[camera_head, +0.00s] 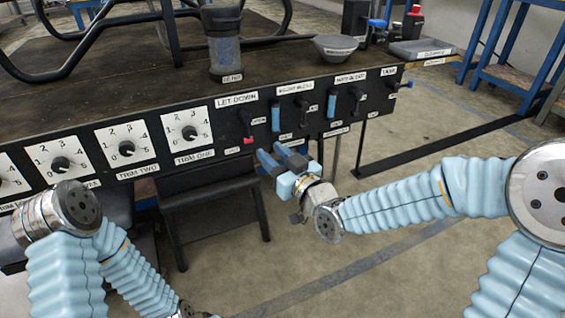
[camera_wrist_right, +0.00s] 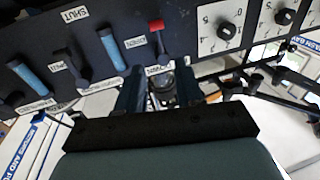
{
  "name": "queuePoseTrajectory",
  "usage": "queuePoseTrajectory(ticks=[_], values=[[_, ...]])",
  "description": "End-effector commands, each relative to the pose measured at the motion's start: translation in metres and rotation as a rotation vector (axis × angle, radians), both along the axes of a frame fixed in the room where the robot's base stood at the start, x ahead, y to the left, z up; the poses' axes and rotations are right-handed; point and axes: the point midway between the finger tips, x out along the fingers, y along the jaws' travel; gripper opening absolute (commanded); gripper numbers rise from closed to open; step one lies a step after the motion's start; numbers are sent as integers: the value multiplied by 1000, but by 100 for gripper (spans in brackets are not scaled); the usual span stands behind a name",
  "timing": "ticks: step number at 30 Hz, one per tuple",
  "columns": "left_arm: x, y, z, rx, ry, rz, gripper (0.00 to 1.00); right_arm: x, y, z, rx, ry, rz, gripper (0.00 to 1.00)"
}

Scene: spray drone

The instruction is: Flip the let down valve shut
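The let down valve is a black lever with a red tip (camera_head: 248,140) under the "LET DOWN" label on the black front panel. Its red end hangs down in the head view. The lever also shows in the right wrist view (camera_wrist_right: 156,26), where the panel appears upside down. My right gripper (camera_head: 279,158) is just below and right of the lever, in front of the panel. Its two blue-grey fingers (camera_wrist_right: 159,85) are apart, with nothing held between them. The lever stands beyond the fingertips, apparently not touched. My left gripper is not visible; only my left arm shows.
Blue-handled levers (camera_head: 276,113) and other switches sit right of the valve. Several trim dials (camera_head: 189,133) sit left. A cup (camera_head: 224,50) and a grey bowl (camera_head: 334,46) stand on the bench top. A dark step stool (camera_head: 212,195) is below.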

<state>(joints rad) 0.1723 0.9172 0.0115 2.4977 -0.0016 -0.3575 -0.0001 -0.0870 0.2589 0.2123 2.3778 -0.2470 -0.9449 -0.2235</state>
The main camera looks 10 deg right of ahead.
Motion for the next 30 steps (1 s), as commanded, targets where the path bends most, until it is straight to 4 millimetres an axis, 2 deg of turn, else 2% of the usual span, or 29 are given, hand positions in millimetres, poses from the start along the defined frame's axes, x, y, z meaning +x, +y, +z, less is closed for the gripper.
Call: queuePoseTrajectory(ticks=[3,7,23,26,29,30], values=[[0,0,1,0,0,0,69,-19,-11,-1,0,1,-1,36],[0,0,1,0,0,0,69,-30,-17,-2,0,0,-1,36],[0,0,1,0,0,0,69,-33,-19,-5,0,9,-1,36],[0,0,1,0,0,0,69,-29,-22,-30,-4,83,-11,36],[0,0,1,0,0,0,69,-23,-30,-87,-12,253,-34,36],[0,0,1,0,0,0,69,-24,-34,-118,-15,348,-48,36]])
